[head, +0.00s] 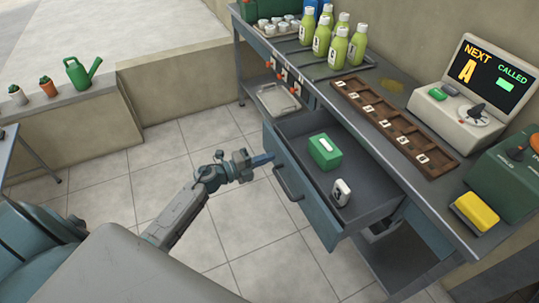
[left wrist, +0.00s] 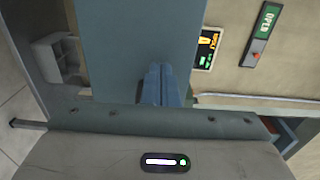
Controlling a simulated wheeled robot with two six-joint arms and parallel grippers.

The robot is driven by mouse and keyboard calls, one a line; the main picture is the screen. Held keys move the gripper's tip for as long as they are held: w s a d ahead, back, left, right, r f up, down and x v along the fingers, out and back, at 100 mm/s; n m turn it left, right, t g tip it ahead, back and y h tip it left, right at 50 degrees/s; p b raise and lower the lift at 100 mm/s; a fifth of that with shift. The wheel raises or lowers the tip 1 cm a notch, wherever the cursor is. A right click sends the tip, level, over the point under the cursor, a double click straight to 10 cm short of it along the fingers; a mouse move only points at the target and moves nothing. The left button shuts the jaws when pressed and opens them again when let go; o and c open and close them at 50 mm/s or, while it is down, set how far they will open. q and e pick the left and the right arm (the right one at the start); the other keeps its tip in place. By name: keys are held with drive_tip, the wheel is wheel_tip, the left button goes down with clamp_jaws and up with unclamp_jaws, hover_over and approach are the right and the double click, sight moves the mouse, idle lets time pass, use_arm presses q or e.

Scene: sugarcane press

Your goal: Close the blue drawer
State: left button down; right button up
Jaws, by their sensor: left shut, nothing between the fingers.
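The blue drawer (head: 312,206) is pulled out from under the counter, with its dark handle (head: 288,184) on the front. A green box (head: 324,151) and a small white tag-like block (head: 341,192) are inside it. My left gripper (head: 264,159) is shut and empty at the drawer front, near its far end and beyond the handle. Whether the fingertips touch the front cannot be told. In the left wrist view the shut fingers (left wrist: 165,84) point at a blue panel (left wrist: 145,35), which looks like the drawer front. My right gripper is not in view.
The counter above holds green bottles (head: 339,47), a wooden slotted tray (head: 395,127), a screen device (head: 460,95) and a yellow sponge-like block (head: 475,212). A pale tray (head: 278,100) lies on a shelf left of the drawer. The tiled floor before the drawer is clear.

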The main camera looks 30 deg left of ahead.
sight(327, 139)
use_arm(q)
drive_tip(key=shift+w+d, duration=0.35)
drive_tip(key=shift+w, duration=0.15)
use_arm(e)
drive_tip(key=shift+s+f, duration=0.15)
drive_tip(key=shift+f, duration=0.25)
